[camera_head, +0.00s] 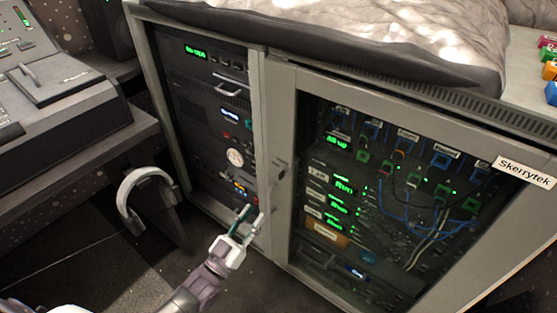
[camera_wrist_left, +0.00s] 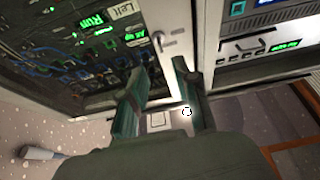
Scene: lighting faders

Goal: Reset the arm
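My left gripper (camera_head: 246,221) is in front of the lower part of the rack cabinet, near the post between its two doors. Its two fingers stand apart with nothing between them. The left wrist view also shows the left gripper (camera_wrist_left: 160,98) open and empty, with the cabinet's door handle (camera_wrist_left: 160,40) beyond the fingertips. I cannot tell whether a fingertip touches the cabinet. My right gripper is not in view.
The grey cabinet (camera_head: 258,130) has a glass right door (camera_head: 340,190) with lit units and cables behind it. A padded cover (camera_head: 400,50) lies on top. Headphones (camera_head: 130,200) hang at the left, below a fader desk (camera_head: 60,100). The dark floor (camera_head: 90,265) at lower left looks clear.

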